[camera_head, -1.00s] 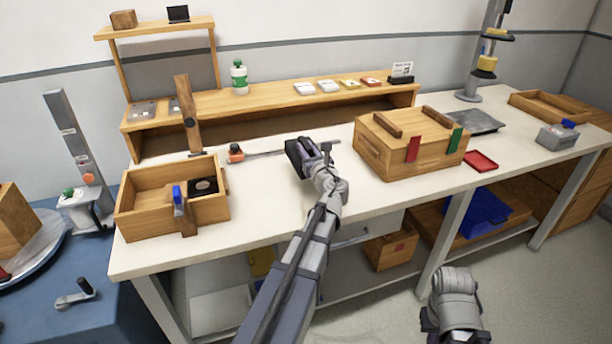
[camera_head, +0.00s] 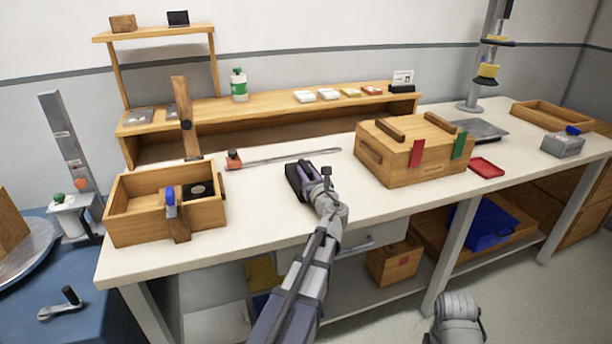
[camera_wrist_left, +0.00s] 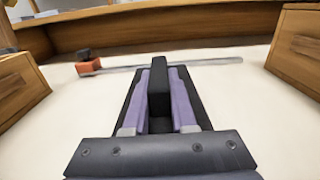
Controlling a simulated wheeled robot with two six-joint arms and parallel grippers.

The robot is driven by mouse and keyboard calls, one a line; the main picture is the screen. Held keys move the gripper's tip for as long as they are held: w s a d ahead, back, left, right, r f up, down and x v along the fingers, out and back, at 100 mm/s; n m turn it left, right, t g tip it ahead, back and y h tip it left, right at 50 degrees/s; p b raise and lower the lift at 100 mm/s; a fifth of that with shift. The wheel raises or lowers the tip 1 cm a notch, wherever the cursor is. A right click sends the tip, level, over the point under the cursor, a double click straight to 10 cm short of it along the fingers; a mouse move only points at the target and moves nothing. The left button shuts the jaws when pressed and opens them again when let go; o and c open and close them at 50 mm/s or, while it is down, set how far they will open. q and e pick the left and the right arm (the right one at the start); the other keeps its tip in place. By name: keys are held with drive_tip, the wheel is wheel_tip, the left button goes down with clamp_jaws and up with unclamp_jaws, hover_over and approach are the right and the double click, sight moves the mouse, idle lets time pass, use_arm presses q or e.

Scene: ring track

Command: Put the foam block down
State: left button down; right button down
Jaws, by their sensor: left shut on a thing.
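The foam block (camera_wrist_left: 158,92) is a dark, nearly black block. In the left wrist view it stands between the two purple-lined fingers of my left gripper (camera_wrist_left: 160,108). The gripper is shut on it. In the head view my left gripper (camera_head: 304,180) is over the bare middle of the white bench top (camera_head: 262,205), between the open wooden box and the closed wooden box. The block is hard to separate from the dark fingers there. I cannot tell whether its underside touches the bench. My right gripper is out of view; only part of that arm shows at bottom right.
An open wooden box (camera_head: 130,228) with a blue-topped clamp stands left. A closed wooden box (camera_head: 425,165) with red and green tabs stands right. A metal rod with an orange end piece (camera_head: 234,159) lies behind the gripper. A red tray (camera_head: 486,168) lies farther right.

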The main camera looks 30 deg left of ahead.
use_arm(q)
drive_tip(key=shift+f, duration=0.2)
drive_tip(key=c, duration=0.7)
unclamp_jaws()
drive_tip(key=shift+c, duration=0.2)
